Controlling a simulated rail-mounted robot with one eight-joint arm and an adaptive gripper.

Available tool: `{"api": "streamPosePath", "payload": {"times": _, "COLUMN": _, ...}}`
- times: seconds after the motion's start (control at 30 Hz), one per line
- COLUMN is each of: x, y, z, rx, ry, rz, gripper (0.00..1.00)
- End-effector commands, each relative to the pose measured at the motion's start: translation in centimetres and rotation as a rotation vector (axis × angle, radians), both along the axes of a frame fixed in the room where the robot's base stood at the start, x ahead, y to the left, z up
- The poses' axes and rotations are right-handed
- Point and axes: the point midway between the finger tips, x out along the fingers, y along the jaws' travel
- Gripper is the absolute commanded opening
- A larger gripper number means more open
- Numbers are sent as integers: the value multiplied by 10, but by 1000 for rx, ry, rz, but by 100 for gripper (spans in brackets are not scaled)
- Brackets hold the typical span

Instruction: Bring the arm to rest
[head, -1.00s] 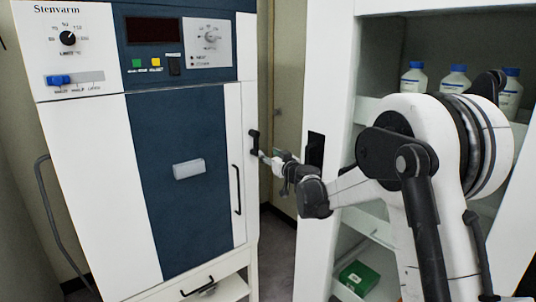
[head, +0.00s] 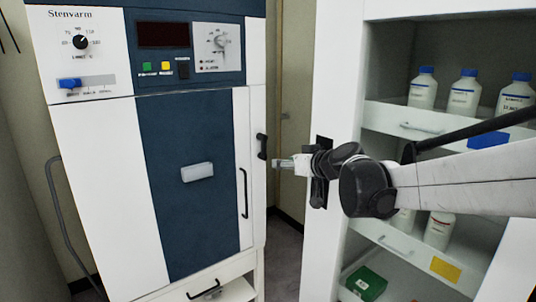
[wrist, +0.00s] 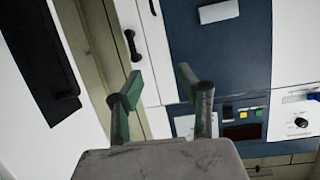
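My gripper (head: 282,163) is in front of the gap between the freeze dryer and the shelf cabinet, just right of the dryer's upper black handle (head: 262,146). In the wrist view my gripper (wrist: 160,80) has its two green-edged fingers spread apart, with nothing between them. My arm reaches in from the right in the head view, across the front of the shelf cabinet. The freeze dryer (head: 95,190), white with a blue front panel, stands on the left; its front looks closed. A longer black handle (head: 243,193) runs down its right side.
The white shelf cabinet (head: 336,90) stands open on the right. It holds blue-capped bottles (head: 464,92), lower bottles (head: 439,230) and a green box (head: 365,284). A drawer (head: 205,289) is under the dryer. Some floor (head: 285,258) shows between dryer and cabinet.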

Motion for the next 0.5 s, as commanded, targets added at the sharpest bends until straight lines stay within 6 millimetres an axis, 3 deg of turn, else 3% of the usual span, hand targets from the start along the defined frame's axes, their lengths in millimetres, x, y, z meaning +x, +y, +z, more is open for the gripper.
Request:
{"api": "streamPosePath", "payload": {"times": 0.03, "x": -19, "y": -4, "z": 0, "rx": -11, "ry": 28, "rz": -3, "gripper": 36}}
{"api": "streamPosePath", "payload": {"times": 0.27, "x": -98, "y": -24, "z": -13, "rx": -54, "ry": 169, "rz": -39, "gripper": 36}}
{"api": "streamPosePath", "payload": {"times": 0.5, "x": -181, "y": -53, "z": -40, "rx": -106, "ry": 315, "rz": -120, "gripper": 36}}
